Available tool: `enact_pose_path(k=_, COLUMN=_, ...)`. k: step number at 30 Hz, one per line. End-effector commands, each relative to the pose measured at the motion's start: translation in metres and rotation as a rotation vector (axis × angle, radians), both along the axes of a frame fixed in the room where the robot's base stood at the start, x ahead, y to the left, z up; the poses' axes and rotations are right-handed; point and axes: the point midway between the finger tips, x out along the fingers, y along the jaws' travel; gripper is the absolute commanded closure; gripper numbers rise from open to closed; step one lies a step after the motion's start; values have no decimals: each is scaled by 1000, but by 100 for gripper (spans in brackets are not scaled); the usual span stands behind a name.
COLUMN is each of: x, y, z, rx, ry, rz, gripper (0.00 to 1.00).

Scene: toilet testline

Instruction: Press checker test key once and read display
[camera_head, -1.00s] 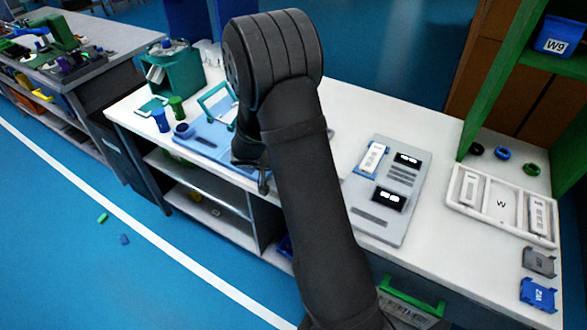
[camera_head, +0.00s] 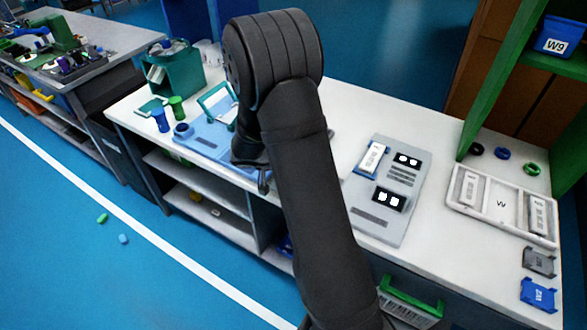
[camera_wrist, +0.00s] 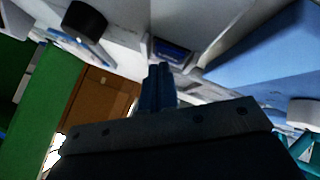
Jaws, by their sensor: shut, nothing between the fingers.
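A grey panel (camera_head: 408,222), which looks like the checker, lies on the white bench right of my arm. It has an upper dark display (camera_head: 407,160) and a lower dark display (camera_head: 389,199), both with bright white marks too coarse to read. A white labelled module (camera_head: 372,158) sits at its upper left. I cannot tell which part is the test key. My gripper (camera_head: 264,184) is left of the panel, near the bench's front edge, partly hidden by my arm. In the wrist view its fingers (camera_wrist: 158,76) are together and empty, pointing toward a blue-edged dark part (camera_wrist: 170,53).
A blue fixture (camera_head: 205,142) with a green handle lies left of my gripper. Blue (camera_head: 159,121) and green (camera_head: 177,107) cups stand beside it. A white tray (camera_head: 502,222) holds modules at the right. A green shelf frame (camera_head: 497,85) rises behind the tray.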

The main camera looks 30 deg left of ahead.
Motion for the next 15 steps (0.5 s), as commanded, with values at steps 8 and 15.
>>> enact_pose_path(k=8, x=0, y=0, z=9, rx=0, ry=0, rz=0, gripper=100)
enact_pose_path(k=15, x=0, y=0, z=10, rx=1, ry=0, rz=-1, gripper=100)
